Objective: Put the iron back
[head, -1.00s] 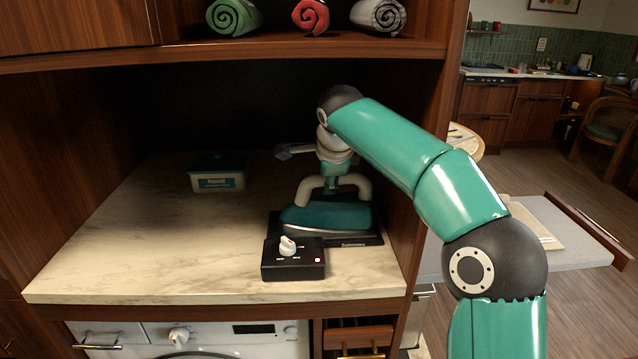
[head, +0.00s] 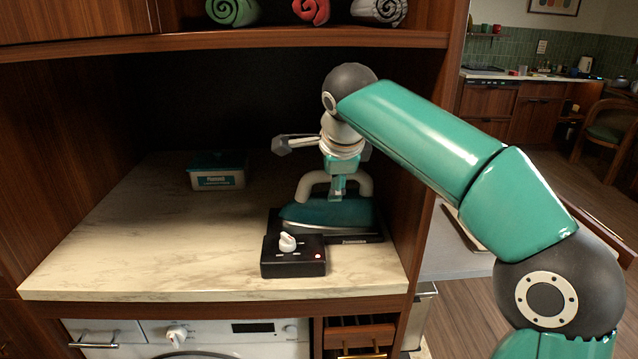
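The iron (head: 328,212) has a teal body and a beige handle. It rests flat on a black base (head: 368,239) at the right of the marble counter. My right gripper (head: 325,150) is just above the handle, with its grey fingers spread wide to either side. A teal part of it reaches down at the handle; whether it touches cannot be told. The gripper holds nothing that I can see. My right arm hides the area behind it. My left gripper is not in view.
A black control box (head: 294,264) with a white knob and red light stands before the base. A teal-lidded container (head: 217,180) is at the back. The left counter is clear. A shelf (head: 230,48) hangs above, and a wooden side panel is close at right.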

